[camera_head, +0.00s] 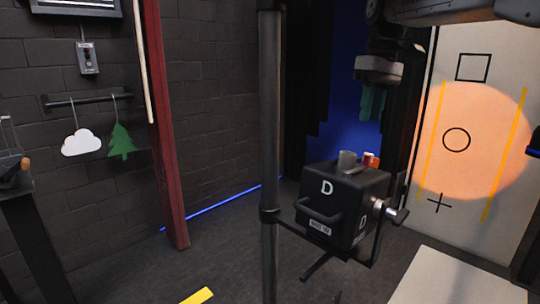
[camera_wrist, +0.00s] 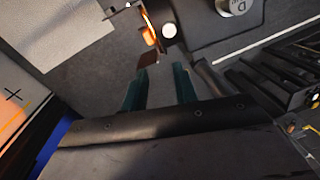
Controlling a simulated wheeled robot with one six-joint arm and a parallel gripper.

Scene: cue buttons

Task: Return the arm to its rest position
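My arm comes down from the upper right of the head view. My gripper (camera_head: 373,103) hangs at its end with teal fingers pointing down, above and behind the black box (camera_head: 330,207) marked D. In the wrist view, my gripper (camera_wrist: 160,84) shows two teal fingers spread apart with nothing between them. The gripper is open and clear of the box. On the box top stand a grey cup-like piece (camera_head: 347,160) and a small red and white piece (camera_head: 368,159). An orange-lit piece (camera_wrist: 149,28) shows beyond the fingertips in the wrist view.
A dark vertical pole (camera_head: 270,120) stands left of the box. A pale panel (camera_head: 465,150) with black shapes and an orange light spot is at right. A white cloud (camera_head: 81,143) and green tree (camera_head: 122,142) hang on the left wall. Grey floor (camera_head: 230,245) is open at left.

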